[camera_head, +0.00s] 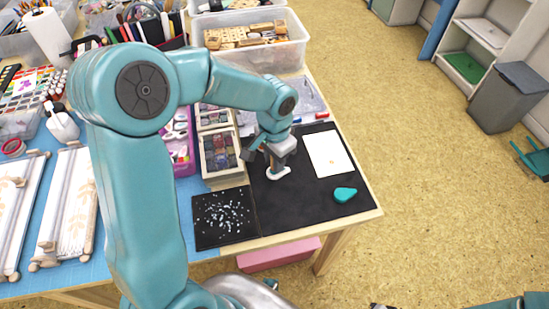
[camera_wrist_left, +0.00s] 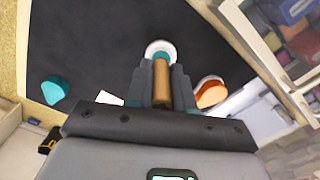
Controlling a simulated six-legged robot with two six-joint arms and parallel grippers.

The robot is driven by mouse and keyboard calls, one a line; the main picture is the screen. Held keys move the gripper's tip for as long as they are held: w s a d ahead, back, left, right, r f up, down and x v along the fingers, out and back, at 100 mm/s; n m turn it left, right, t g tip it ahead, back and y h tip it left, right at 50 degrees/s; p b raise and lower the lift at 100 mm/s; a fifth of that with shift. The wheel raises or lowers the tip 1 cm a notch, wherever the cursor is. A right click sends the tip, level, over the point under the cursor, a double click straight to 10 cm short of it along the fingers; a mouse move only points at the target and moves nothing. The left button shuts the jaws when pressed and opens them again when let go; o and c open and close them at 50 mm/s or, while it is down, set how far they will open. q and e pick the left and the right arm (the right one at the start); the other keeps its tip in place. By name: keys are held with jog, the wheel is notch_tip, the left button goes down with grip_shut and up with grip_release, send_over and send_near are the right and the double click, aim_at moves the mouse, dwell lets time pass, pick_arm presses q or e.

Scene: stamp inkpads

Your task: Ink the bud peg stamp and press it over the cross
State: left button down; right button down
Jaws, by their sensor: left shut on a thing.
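My left gripper (camera_head: 268,158) is over the black mat (camera_head: 300,195). In the left wrist view its dark fingers (camera_wrist_left: 160,85) are shut on a wooden peg stamp (camera_wrist_left: 161,82). The white piece also shows in the head view (camera_head: 280,173). The stamp's face is hidden. An orange oval piece with a white rim (camera_wrist_left: 210,92) is beside the fingers. White paper (camera_head: 328,150) with a faint small mark lies right of the gripper. My right gripper is not in view.
A teal rounded piece (camera_head: 345,194) lies on the mat near its right corner. A speckled black square (camera_head: 223,218) is at the left. A wooden box of coloured pads (camera_head: 221,168) stands left of the gripper. The mat's front middle is clear.

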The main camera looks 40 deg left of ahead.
pick_arm(q)
jog(key=shift+f+b, duration=0.5)
jog(key=shift+f, duration=0.1)
dwell(1.6)
jog(key=shift+r, duration=0.15)
jog(key=shift+r+p, duration=0.45)
jog(key=shift+r, duration=0.05)
jog(key=shift+r, duration=0.1)
jog(key=shift+r+p, duration=2.25)
jog(key=shift+r, duration=0.5)
jog(key=shift+f, duration=0.1)
